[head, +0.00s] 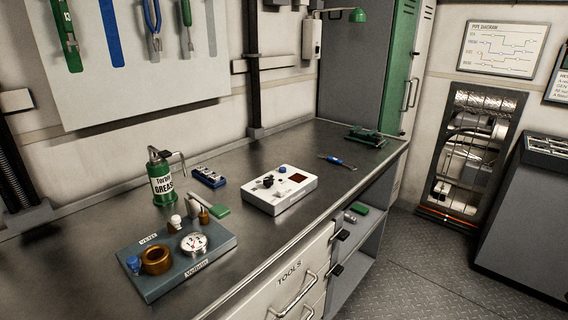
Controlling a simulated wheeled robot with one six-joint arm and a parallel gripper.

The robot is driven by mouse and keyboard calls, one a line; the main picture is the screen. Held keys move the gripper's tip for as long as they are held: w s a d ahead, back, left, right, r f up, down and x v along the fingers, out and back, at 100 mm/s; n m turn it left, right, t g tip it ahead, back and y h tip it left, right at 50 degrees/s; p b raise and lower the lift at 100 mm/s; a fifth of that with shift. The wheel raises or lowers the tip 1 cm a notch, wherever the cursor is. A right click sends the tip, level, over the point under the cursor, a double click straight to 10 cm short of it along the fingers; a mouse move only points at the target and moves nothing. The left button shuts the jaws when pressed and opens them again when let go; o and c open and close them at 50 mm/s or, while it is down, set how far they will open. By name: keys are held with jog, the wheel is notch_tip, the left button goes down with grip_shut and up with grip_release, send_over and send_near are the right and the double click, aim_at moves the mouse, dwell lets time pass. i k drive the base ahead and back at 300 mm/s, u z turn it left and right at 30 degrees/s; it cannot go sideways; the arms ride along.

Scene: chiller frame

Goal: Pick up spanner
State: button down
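A small tool with a blue middle and pale metal ends (337,161) lies flat on the dark metal workbench (330,140), toward its far right end. It may be the spanner, but it is too small to tell for sure. On the white wall board (140,85) hang a green tool (68,38), a blue strip (111,32), blue-handled pliers (153,28) and a slim green-handled tool (186,28); I cannot tell whether one of these is a spanner. My gripper is not in view.
On the bench stand a green grease can (161,182), a grey plate with valve parts (165,275), a white control box (281,190), a blue block (209,177) and a green device (367,137). Drawers (290,285) are below. Open floor (410,255) lies right.

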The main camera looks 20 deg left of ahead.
aim_at(333, 159)
jog(key=u, duration=0.5)
jog(key=i, duration=1)
jog(key=k, duration=0.5)
jog(key=z, duration=1.55)
jog(key=i, duration=1.85)
jog(key=u, duration=2.75)
jog(key=i, duration=0.2)
jog(key=u, duration=0.1)
